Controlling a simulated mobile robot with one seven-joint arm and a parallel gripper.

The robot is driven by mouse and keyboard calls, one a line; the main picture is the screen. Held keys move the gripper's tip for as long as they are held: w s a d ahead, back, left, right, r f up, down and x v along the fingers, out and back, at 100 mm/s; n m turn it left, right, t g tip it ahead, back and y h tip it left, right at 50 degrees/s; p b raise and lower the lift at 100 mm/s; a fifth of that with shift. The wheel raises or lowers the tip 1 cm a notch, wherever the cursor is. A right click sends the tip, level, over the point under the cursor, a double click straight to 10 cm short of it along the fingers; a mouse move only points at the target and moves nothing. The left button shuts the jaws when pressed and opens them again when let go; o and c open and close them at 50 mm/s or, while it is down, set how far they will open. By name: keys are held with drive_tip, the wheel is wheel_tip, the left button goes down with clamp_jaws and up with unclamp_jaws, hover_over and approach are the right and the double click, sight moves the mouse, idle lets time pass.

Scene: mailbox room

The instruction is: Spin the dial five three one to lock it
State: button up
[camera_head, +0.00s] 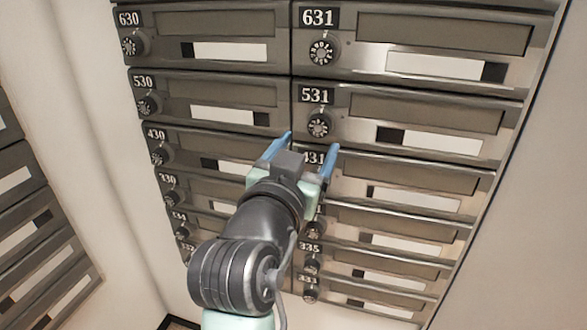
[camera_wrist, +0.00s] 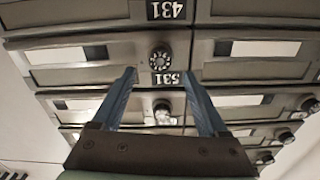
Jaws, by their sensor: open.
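The 531 dial (camera_head: 319,125) is a round black knob with light marks, below the 531 label (camera_head: 316,94) on a dark metal mailbox door. My gripper (camera_head: 311,141) is open and empty, its two blue fingers pointing at the mailboxes just below this dial in the head view. The wrist view is upside down. There the 531 dial (camera_wrist: 160,57) shows just past the fingertips of my gripper (camera_wrist: 159,74), roughly centred between them, with the inverted 531 label beneath it. I see no contact with the dial. My gripper and arm partly cover the 431 door (camera_head: 420,197).
The 631 dial (camera_head: 321,51) is above and the 530 dial (camera_head: 148,104) to the left. Several more doors with dials stack below. A pale wall (camera_head: 530,210) bounds the right, and another mailbox bank (camera_head: 35,240) stands at the left.

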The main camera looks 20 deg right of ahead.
drive_tip(key=v, duration=0.7)
drive_tip(key=shift+s+a, duration=0.15)
drive_tip(key=shift+s, duration=0.05)
drive_tip(key=s+a+r+n+t+y, duration=0.3)
drive_tip(key=a+r+t, duration=0.1)
drive_tip(key=r, duration=0.4)
drive_tip(key=s+a+r+n+t+y, duration=0.2)
drive_tip(key=s+a+r+t+y, duration=0.15)
drive_tip(key=r, duration=0.45)
drive_tip(key=s+a+r+n+t+y, duration=0.3)
drive_tip(key=r+t, duration=0.2)
drive_tip(key=r, duration=0.3)
wheel_tip(320, 180, up, 22)
drive_tip(key=p, duration=2.2)
drive_tip(key=shift+a+r, duration=0.2)
drive_tip(key=shift+a, duration=0.05)
drive_tip(key=shift+s+y, duration=0.1)
drive_tip(key=shift+y, duration=0.15)
